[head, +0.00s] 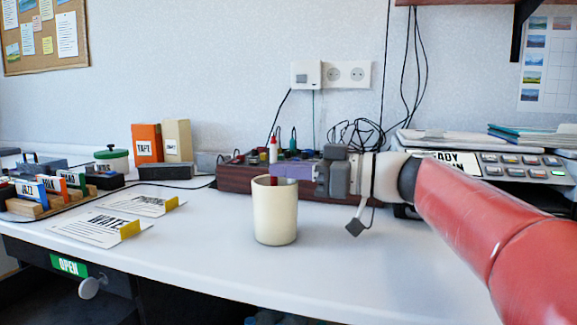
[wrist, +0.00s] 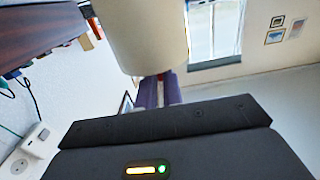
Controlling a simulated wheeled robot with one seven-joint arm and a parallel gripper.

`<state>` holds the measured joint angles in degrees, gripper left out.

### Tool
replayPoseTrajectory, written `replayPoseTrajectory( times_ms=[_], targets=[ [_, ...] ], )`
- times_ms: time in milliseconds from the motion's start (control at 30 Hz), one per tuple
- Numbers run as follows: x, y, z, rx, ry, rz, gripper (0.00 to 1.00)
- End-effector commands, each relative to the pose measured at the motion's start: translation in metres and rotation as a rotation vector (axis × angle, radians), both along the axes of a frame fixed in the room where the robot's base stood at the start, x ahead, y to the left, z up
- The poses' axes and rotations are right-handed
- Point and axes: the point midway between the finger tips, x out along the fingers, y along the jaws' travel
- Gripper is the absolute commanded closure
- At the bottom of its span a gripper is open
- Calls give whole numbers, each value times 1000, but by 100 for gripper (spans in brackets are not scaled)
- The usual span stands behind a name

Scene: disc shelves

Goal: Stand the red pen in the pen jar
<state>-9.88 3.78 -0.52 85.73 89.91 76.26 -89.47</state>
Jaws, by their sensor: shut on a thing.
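The cream pen jar (head: 275,215) stands upright on the white desk, and it also shows upside down in the wrist view (wrist: 145,35). My gripper (head: 285,171) is at the jar's mouth, reaching in from the right with purple fingers. It is shut on the red pen (head: 273,182), which is upright, its red lower part showing within the jar's rim. A white piece with a red tip rises above the fingers in line with it. In the wrist view a bit of red pen (wrist: 161,76) shows between the fingers (wrist: 158,92) and the jar. The pen's lower end is hidden.
A dark red board (head: 235,174) with cables stands behind the jar. Printed papers (head: 98,229) and a wooden card rack (head: 50,204) lie to the left. A grey button panel (head: 525,168) stands at the right. The desk around the jar's front is clear.

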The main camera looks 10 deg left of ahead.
Motion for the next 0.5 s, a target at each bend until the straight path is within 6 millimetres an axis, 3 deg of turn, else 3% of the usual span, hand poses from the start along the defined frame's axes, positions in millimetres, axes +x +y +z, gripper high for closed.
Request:
replayPoseTrajectory(
  times_ms=[100, 133, 300, 500],
  targets=[
    [0, 0, 0, 0, 0, 0, 100],
    [0, 0, 0, 0, 0, 0, 90],
    [0, 0, 0, 0, 0, 0, 68],
    [0, 0, 0, 0, -1, 0, 66]
  ],
)
